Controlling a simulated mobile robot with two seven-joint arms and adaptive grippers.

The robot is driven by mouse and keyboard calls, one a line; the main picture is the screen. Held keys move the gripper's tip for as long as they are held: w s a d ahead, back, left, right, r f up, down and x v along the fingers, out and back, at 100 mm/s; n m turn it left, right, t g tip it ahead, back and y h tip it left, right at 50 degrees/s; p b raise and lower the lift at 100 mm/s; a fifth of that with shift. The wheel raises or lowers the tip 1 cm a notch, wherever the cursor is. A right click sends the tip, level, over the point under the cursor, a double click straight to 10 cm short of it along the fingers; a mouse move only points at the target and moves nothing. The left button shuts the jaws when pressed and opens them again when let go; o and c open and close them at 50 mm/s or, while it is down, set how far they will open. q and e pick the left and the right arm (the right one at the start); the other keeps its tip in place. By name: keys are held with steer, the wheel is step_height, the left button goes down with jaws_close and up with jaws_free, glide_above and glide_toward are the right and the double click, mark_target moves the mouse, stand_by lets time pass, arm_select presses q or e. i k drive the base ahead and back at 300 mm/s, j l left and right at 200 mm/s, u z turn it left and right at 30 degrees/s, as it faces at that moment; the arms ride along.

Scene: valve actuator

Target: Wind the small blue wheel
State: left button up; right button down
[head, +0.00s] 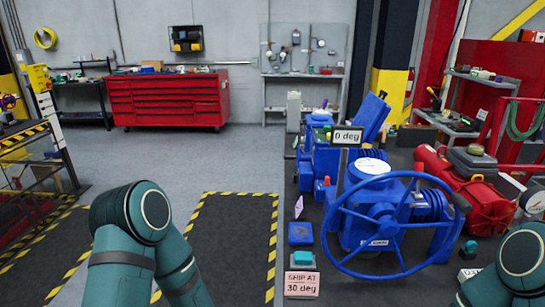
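A blue spoked handwheel (421,255) stands on the front of a blue valve actuator (432,207) at the right. It is the only blue wheel I can clearly make out, and it looks large here. A white round dial (372,167) sits on top of the actuator behind the rim. A sign reading "0 deg" (348,136) stands at its upper left. A pink tag reading "SHIP AT 30 deg" (302,284) is at the bench's front left. My two green arms show at the bottom left and bottom right, but both grippers are outside the view.
A teal button on a grey box (304,259) and a blue block (300,234) sit left of the wheel. A red cylinder unit (480,205) stands at the right. A red tool chest (168,98) is at the back. Grey floor (235,165) left of the bench is clear.

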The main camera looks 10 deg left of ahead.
mark_target(295, 158)
steer(key=i+j+u, duration=0.2)
steer(key=j+u, duration=0.25)
steer(key=j, duration=0.15)
steer(key=i+j+u, duration=0.45)
steer(key=i+j, duration=0.2)
steer(key=i+j+u, duration=0.2)
steer(key=i, duration=0.35)
steer(key=i+z, duration=0.35)
steer(key=i+j+z, duration=0.1)
steer(key=i+z, duration=0.25)
steer(key=i+j+z, duration=0.2)
steer(key=i+z, duration=0.55)
steer(key=i+j+z, duration=0.15)
steer(key=z, duration=0.3)
steer(key=i+j+z, duration=0.25)
steer(key=z, duration=0.15)
steer(key=i+j+z, duration=0.2)
steer(key=j+z, duration=0.2)
steer(key=i+j+z, duration=0.15)
steer(key=j+z, duration=0.3)
steer(key=l, duration=0.1)
